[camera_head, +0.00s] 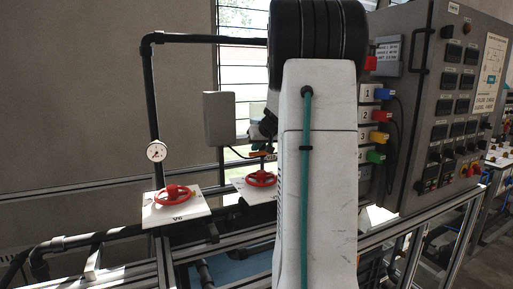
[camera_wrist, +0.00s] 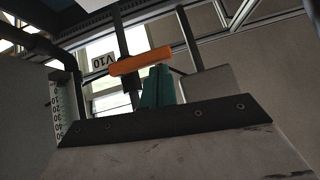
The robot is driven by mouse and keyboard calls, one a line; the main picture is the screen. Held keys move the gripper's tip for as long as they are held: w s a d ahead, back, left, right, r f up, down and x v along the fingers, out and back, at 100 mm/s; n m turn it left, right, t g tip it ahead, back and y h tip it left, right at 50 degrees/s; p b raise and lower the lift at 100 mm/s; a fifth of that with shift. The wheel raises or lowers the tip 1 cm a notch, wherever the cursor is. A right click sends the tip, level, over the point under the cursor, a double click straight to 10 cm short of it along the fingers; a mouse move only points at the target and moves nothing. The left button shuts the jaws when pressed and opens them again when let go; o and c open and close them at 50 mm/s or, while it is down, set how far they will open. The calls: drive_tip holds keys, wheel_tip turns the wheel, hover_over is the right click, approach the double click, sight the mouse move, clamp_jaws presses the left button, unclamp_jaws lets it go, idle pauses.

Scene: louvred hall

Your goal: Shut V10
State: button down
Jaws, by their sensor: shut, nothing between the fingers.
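The V10 label (camera_wrist: 102,61) shows upside down in the wrist view, beside a valve with an orange lever handle (camera_wrist: 140,60). The handle lies roughly crosswise to a dark upright pipe (camera_wrist: 122,30). My gripper (camera_wrist: 158,80) shows as teal fingers, shut and empty, with the tips right at the handle's edge; I cannot tell whether they touch it. In the head view a small orange handle (camera_head: 258,153) shows just left of my arm, below the dark wrist parts. My arm hides much of that area.
Two red handwheels, one on a white plate at left (camera_head: 174,193) and one nearer my arm (camera_head: 261,179), stand close by. A pressure gauge (camera_head: 157,151), a grey box (camera_head: 220,119) and a control cabinet (camera_head: 440,100) with coloured plugs surround the arm. A metal rail (camera_head: 420,226) runs in front.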

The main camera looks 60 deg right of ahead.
drive_tip(key=w+r+v, duration=0.2)
drive_tip(key=v, duration=1)
drive_tip(key=shift+s+r, duration=0.15)
drive_tip(key=shift+s, duration=0.05)
